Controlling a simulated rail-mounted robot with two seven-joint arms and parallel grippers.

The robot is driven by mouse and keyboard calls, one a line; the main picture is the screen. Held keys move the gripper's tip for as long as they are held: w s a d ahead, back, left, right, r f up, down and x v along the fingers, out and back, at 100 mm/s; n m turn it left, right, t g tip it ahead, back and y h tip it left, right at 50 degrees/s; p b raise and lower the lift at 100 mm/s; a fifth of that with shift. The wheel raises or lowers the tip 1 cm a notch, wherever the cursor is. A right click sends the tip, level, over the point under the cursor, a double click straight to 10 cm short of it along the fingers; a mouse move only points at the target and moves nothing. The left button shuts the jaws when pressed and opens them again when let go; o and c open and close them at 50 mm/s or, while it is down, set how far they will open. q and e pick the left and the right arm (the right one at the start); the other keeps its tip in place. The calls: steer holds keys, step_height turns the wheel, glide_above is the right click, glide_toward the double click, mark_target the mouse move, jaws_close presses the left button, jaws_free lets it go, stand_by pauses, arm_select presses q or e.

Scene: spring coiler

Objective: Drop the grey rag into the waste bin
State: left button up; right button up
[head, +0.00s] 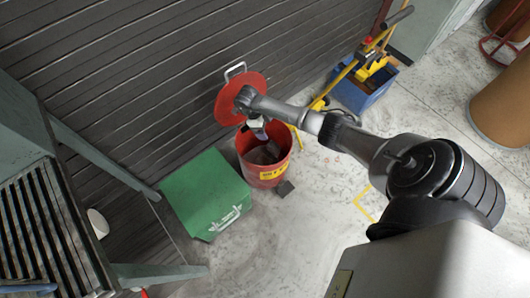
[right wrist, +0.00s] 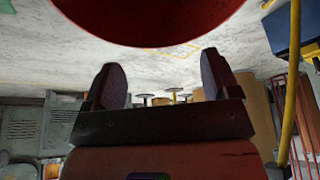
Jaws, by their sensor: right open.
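The red waste bin (head: 267,172) stands on the floor with its round red lid (head: 232,98) tipped up against the wall side. Grey, crumpled material (head: 262,154) lies inside the bin; it looks like the grey rag, but I cannot make out its edges. My right gripper (head: 259,133) hangs over the bin's mouth. In the right wrist view, its two fingers (right wrist: 163,82) are apart with nothing between them. A large red curved surface (right wrist: 150,20), likely part of the bin or lid, fills the top of that view. My left gripper is not in view.
A green box (head: 205,193) stands left of the bin. A small dark block or pedal (head: 285,188) is at the bin's foot. A blue mop bucket (head: 364,92) with yellow parts stands behind right. Open floor (head: 290,240) lies in front.

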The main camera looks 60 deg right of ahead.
steer(key=p+v, duration=0.1)
steer(key=v, duration=0.2)
steer(key=shift+w+r, duration=0.1)
steer(key=shift+r, duration=0.15)
steer(key=shift+a, duration=0.15)
stand_by(0.4)
